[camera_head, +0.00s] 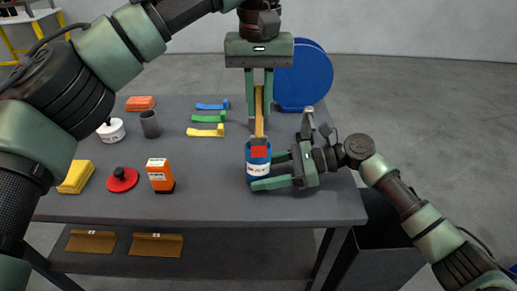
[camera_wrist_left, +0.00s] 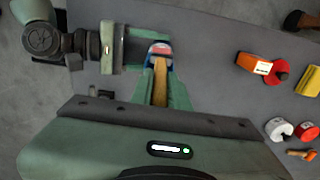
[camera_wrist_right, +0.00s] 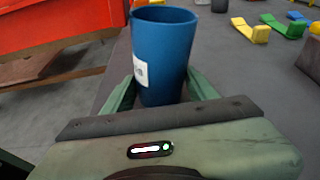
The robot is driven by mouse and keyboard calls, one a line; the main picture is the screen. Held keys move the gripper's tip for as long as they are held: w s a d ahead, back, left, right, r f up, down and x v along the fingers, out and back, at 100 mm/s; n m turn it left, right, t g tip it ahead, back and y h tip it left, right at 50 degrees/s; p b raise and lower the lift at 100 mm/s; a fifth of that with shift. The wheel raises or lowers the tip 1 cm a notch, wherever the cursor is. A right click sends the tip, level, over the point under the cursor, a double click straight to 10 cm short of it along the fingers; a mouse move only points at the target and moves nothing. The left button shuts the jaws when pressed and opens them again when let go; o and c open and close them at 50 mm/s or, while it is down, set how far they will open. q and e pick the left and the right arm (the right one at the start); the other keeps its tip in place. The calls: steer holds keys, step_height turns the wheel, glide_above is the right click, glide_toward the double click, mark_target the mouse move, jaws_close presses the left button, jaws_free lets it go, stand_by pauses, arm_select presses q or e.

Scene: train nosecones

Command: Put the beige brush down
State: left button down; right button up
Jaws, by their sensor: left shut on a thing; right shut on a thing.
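The beige brush (camera_head: 259,112) hangs upright in my left gripper (camera_head: 259,122), which is shut on its handle. Its lower end, with a grey band and a red patch, overlaps the mouth of a blue cup (camera_head: 257,171); I cannot tell if it is inside or just above. My right gripper (camera_head: 267,170) is shut on this cup from the right, at the table's front right. The left wrist view shows the brush handle (camera_wrist_left: 160,86) between the fingers and the cup beyond. The right wrist view shows the cup (camera_wrist_right: 163,52) between the fingers, with no brush visible.
Blue, green and yellow clips (camera_head: 208,117) lie left of the cup. An orange device (camera_head: 160,176), a red disc (camera_head: 122,181), a yellow block (camera_head: 75,177) and a grey cup (camera_head: 150,124) stand farther left. A large blue disc (camera_head: 303,80) is behind. Bare table (camera_head: 210,170) lies between.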

mark_target(260, 141)
arm_select(q)
steer(key=shift+w+r, duration=0.1)
steer(key=shift+w, duration=0.2)
step_height(260, 141, down, 6)
steer(key=shift+s+f, duration=0.1)
steer(key=shift+s, duration=0.05)
steer(key=shift+f, duration=2.05)
steer(key=c, duration=1.4)
jaws_free()
steer(key=shift+o, duration=0.2)
steer(key=shift+d, duration=0.1)
steer(key=shift+r, duration=0.1)
steer(key=r, duration=1.2)
steer(key=shift+s, duration=0.2)
steer(key=shift+o, duration=0.4)
